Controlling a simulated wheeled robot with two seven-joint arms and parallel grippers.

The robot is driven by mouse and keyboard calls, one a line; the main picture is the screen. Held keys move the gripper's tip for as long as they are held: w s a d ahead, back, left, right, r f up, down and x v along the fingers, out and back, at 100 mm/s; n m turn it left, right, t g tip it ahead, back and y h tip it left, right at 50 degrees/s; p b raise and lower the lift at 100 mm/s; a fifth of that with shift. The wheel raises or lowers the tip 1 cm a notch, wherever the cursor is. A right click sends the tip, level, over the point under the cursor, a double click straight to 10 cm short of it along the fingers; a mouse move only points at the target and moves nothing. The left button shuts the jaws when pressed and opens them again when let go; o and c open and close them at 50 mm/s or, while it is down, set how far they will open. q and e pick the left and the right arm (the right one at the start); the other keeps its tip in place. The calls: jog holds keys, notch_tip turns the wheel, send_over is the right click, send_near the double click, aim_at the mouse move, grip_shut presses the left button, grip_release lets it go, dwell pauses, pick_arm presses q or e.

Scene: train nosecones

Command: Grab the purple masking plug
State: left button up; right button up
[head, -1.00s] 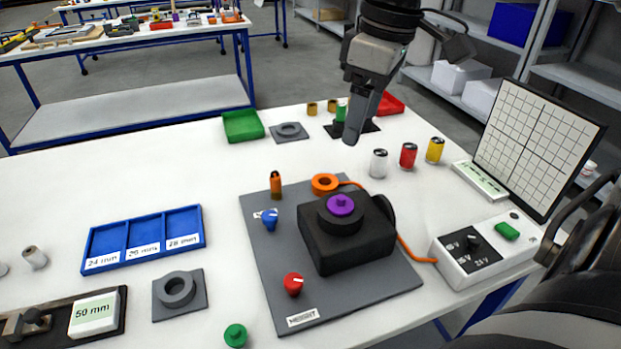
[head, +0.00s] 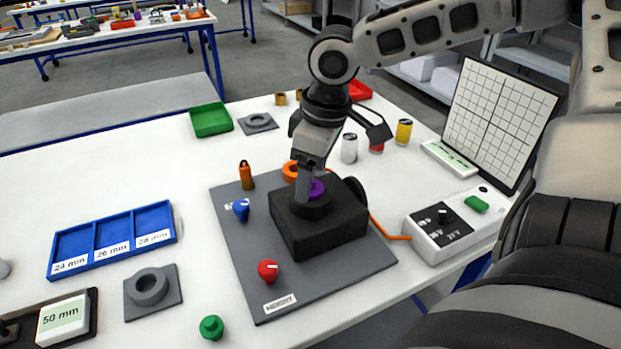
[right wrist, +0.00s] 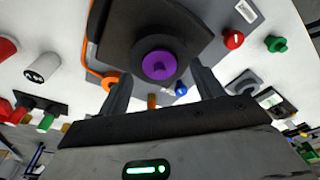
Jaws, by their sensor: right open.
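The purple masking plug (head: 315,189) sits in the round black collar on top of the black block (head: 322,229), which stands on the grey board (head: 245,268). In the head view the plug is partly hidden by my right gripper (head: 304,200). In the right wrist view the plug (right wrist: 161,65) shows whole, with a small hole in its middle. My right gripper is open, its two fingers (right wrist: 162,88) spread to either side below the plug in that view. The plug is apart from the fingers there. My left gripper is not in view.
An orange ring (head: 290,171), an orange bottle-shaped piece (head: 246,175), a blue knob (head: 241,209) and a red knob (head: 268,271) are close around the block. An orange cable (head: 385,230) runs to the white control box (head: 440,240). Cans stand behind.

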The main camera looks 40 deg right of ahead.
jog(key=shift+f, duration=0.55)
jog(key=c, duration=1.1)
jog(key=shift+o, duration=0.2)
jog(key=shift+r, duration=0.1)
